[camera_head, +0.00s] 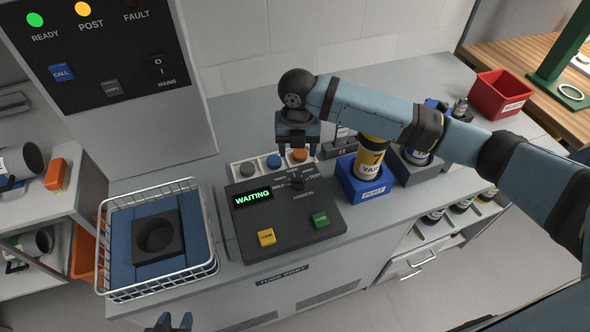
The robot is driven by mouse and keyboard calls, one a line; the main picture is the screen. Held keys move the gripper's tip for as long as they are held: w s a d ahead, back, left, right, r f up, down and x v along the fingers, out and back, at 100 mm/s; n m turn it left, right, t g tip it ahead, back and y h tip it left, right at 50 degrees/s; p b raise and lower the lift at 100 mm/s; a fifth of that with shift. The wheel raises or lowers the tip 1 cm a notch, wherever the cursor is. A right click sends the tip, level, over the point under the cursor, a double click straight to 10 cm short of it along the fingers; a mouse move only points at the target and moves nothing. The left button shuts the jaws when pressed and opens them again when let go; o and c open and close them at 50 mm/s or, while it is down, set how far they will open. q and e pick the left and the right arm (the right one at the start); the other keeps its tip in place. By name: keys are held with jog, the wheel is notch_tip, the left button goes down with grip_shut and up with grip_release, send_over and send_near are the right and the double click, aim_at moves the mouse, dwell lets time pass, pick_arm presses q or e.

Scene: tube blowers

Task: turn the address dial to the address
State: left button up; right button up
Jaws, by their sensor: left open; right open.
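The black address dial (301,183) sits on the dark control box (290,216), near the printed label ADDRESS and a ring of small markings too small to read. The box display (253,197) reads WAITING in green. My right gripper (298,150) reaches in from the right and points down, open and empty, above and behind the dial, apart from it. Its fingers partly hide the coloured knobs behind the box. My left gripper (174,323) is open and empty at the bottom edge, only its fingertips showing, far from the dial.
A yellow button (267,237) and a green button (320,219) are on the box. A white wire basket (103,262) stands at its left. A blue holder (361,191) with a yellow-topped canister (369,158) stands at its right, beneath my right arm.

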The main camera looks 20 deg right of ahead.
aim_at(297, 181)
notch_tip(297, 181, down, 11)
jog(key=shift+f+p, duration=0.1)
jog(key=shift+p, duration=0.35)
jog(key=shift+f, duration=0.55)
pick_arm(q)
jog(key=shift+w+d+r, duration=0.1)
jog(key=shift+w+r, duration=0.1)
jog(key=shift+r, duration=0.55)
jog(key=shift+f, duration=0.1)
pick_arm(e)
jog(key=shift+c, duration=1.3)
jog(key=c, duration=0.7)
